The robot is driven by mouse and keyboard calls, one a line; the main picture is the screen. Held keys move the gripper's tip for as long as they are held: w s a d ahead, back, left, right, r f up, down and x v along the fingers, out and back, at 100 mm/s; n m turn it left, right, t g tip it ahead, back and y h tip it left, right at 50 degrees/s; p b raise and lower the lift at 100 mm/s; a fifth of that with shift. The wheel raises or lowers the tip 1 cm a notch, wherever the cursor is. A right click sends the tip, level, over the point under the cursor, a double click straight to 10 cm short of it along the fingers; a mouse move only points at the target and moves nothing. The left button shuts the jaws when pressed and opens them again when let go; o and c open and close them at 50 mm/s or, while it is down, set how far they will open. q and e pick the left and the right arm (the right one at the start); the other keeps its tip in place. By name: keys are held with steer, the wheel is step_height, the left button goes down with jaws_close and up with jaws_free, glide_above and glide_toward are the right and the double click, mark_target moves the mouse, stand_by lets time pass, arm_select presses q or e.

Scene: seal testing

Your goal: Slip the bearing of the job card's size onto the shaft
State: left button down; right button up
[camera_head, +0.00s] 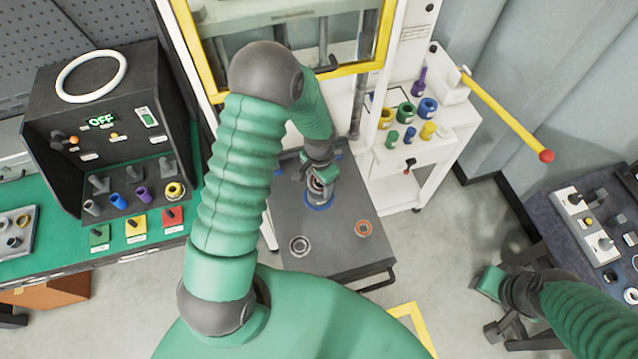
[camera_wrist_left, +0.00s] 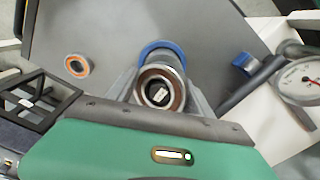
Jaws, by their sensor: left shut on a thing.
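My left gripper (camera_head: 319,180) is low over the dark cart top. Its fingers also show in the left wrist view (camera_wrist_left: 160,98), shut on a steel bearing (camera_wrist_left: 160,92) with a brownish ring. A blue ring (camera_head: 319,207) lies on the cart just beyond the bearing; it also shows in the wrist view (camera_wrist_left: 160,45). A pale shape shows inside the bearing's bore; I cannot tell whether it is the shaft. An orange-ringed bearing (camera_head: 363,229) and a grey ring-shaped part (camera_head: 300,246) lie on the cart. My right gripper (camera_head: 490,282) is away at the right, its jaws unclear.
The cart top (camera_head: 335,262) is clear near its front edge. A yellow-framed press stands behind it, with a yellow lever (camera_head: 505,112) at the right. Coloured parts stand on a white shelf (camera_head: 405,155). A control box (camera_head: 100,125) sits on the green bench at left.

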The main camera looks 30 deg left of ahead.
arm_select(q)
steer(key=shift+s+d+f, duration=0.1)
steer(key=shift+s+f, duration=0.4)
steer(key=shift+f, duration=0.15)
arm_select(e)
steer(key=shift+f, duration=0.3)
arm_select(q)
steer(key=shift+w+f, duration=0.25)
steer(key=shift+w, duration=0.05)
steer(key=shift+s, duration=0.1)
arm_select(e)
steer(key=shift+a+f, duration=0.1)
steer(key=shift+f, duration=0.05)
arm_select(q)
steer(key=c, duration=0.7)
jaws_free()
